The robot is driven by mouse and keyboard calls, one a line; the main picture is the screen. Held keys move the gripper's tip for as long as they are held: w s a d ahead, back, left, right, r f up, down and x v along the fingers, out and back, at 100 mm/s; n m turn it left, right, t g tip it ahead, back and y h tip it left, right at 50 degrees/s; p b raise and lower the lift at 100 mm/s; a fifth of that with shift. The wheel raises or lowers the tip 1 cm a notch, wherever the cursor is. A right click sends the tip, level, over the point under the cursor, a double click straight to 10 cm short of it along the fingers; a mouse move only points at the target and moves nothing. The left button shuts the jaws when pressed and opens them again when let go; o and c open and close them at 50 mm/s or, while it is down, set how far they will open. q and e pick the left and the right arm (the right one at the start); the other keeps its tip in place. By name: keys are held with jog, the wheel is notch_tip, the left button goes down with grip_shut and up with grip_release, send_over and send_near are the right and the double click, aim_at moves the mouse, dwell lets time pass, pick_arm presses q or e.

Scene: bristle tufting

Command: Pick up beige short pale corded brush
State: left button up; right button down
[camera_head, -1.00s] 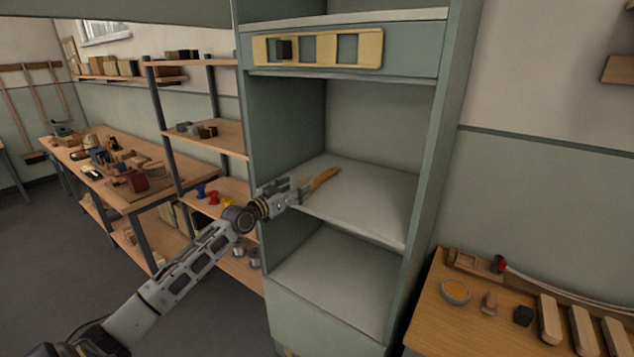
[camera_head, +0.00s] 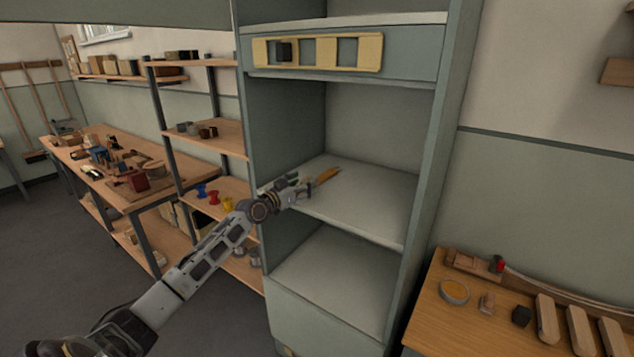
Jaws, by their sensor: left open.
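A brush (camera_head: 328,174) with a tan-orange handle lies on the middle shelf (camera_head: 365,205) of the grey-green cabinet, near the shelf's left side. My left gripper (camera_head: 304,188) is at the front left of that shelf, just in front of the brush. Its fingers are open, and the brush's near end is partly hidden behind them. I cannot tell whether the fingers touch it. My right gripper does not show.
The cabinet's left wall (camera_head: 285,125) stands close beside my left gripper. The lower shelf (camera_head: 340,275) is empty. A wooden bench (camera_head: 450,325) with blocks and a round dish (camera_head: 454,291) is at the right. Shelves with coloured spools (camera_head: 213,197) stand at the left.

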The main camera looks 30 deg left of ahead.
pick_arm(q)
jog(key=shift+w, duration=0.2)
dwell(0.4)
jog(key=c, duration=1.1)
